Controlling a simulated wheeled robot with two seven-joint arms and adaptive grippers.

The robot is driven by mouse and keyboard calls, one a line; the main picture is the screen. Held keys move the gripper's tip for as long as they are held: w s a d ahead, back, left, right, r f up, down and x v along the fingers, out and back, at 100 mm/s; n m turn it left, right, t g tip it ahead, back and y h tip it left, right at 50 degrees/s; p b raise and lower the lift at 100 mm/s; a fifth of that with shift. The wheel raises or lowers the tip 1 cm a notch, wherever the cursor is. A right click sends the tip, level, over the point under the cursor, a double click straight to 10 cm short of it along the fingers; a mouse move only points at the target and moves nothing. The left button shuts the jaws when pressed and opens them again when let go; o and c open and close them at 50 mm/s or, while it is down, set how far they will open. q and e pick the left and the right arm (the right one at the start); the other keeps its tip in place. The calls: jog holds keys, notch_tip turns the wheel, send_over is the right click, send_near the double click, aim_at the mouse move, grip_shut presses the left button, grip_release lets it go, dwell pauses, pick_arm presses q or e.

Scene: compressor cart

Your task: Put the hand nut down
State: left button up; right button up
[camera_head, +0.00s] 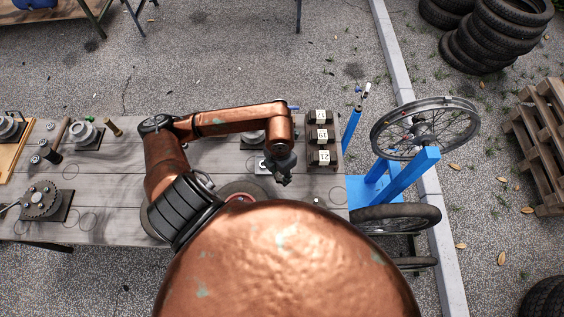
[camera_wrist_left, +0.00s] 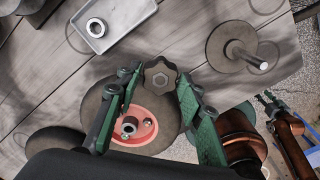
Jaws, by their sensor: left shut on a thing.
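The hand nut (camera_wrist_left: 160,75) is a dark, lobed knob with a lighter hexagonal centre. It sits between the tips of my left gripper (camera_wrist_left: 158,84), whose green-padded fingers are shut on it. In the head view my left gripper (camera_head: 283,178) points down over the right part of the table, and I cannot make the nut out there. In the wrist view a round dark disc with a red centre (camera_wrist_left: 153,131) lies below and behind the nut. A flat disc with an upright spindle (camera_wrist_left: 236,54) stands to the right. My right gripper is not seen.
A grey tray (camera_wrist_left: 121,13) holding a metal ring (camera_wrist_left: 96,27) lies at upper left in the wrist view. Numbered dark blocks (camera_head: 319,140) stand near the table's right end. A blue stand with a wheel (camera_head: 424,130) is beyond that edge. Grey planks (camera_head: 110,190) show bare.

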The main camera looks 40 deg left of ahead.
pick_arm(q)
jog(key=w+a+f, duration=0.4)
jog(key=w+f, duration=0.1)
jog(key=w+a+f, duration=0.2)
jog(key=w+f, duration=0.1)
jog(key=shift+w, duration=0.15)
jog(key=shift+w+a+f, duration=0.1)
jog(key=shift+a+f, duration=0.05)
jog(key=shift+f, duration=0.05)
notch_tip(320, 180, down, 3)
jog(key=shift+f+p, duration=0.1)
jog(key=shift+p, duration=0.35)
jog(key=shift+f, duration=0.15)
jog(key=o, duration=1.2)
jog(key=shift+o, duration=0.5)
